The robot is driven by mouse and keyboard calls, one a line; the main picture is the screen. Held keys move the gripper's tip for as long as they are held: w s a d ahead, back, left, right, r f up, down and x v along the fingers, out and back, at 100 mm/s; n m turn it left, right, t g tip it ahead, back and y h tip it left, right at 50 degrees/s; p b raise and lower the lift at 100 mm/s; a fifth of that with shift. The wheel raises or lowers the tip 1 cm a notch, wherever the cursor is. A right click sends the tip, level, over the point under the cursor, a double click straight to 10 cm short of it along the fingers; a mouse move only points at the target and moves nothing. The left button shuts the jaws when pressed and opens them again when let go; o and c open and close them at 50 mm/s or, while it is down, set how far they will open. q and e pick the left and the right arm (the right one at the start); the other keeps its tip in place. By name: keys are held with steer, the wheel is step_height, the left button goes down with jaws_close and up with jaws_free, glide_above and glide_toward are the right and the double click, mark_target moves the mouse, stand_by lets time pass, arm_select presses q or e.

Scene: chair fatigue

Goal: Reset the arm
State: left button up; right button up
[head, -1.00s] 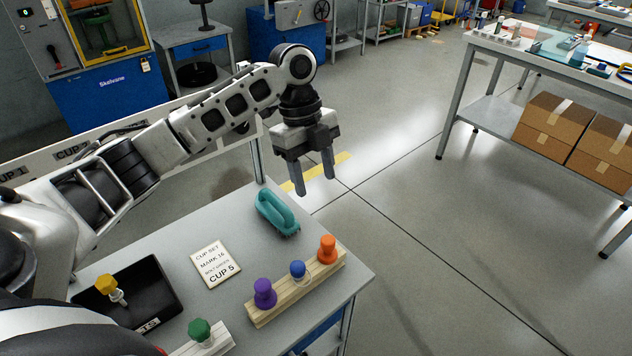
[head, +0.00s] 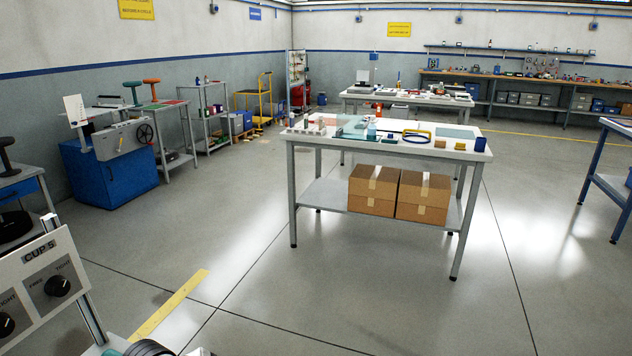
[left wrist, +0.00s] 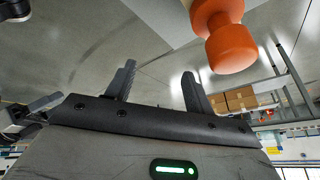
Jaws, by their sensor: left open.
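My left gripper (left wrist: 158,85) shows in the left wrist view with its two dark fingers apart and nothing between them. An orange knob-headed piece (left wrist: 231,47) is near the camera at the top of that view, above and right of the fingers and apart from them. In the head view only a dark rounded piece, probably of my left arm, shows at the bottom left edge; the gripper itself is out of that view. My right gripper is in neither view.
A panel marked CUP 5 (head: 45,285) with dials stands at the left. A grey table (head: 305,185) with cardboard boxes (head: 398,192) on its lower shelf stands ahead. A blue cabinet machine (head: 110,175) is at the left wall. Open floor (head: 350,285) lies between.

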arm_select(q)
steer(key=s+f+n+t+y, duration=0.1)
steer(key=s+f+n+t, duration=0.1)
steer(key=s+n, duration=0.4)
steer(key=s+f+n+t, duration=0.2)
steer(key=s+n+t, duration=0.2)
steer(key=s, duration=0.4)
steer(key=shift+d+f+n+t+y, duration=0.2)
steer(key=shift+n+t+y, duration=0.2)
steer(key=shift+n, duration=0.5)
steer(key=shift+s, duration=0.1)
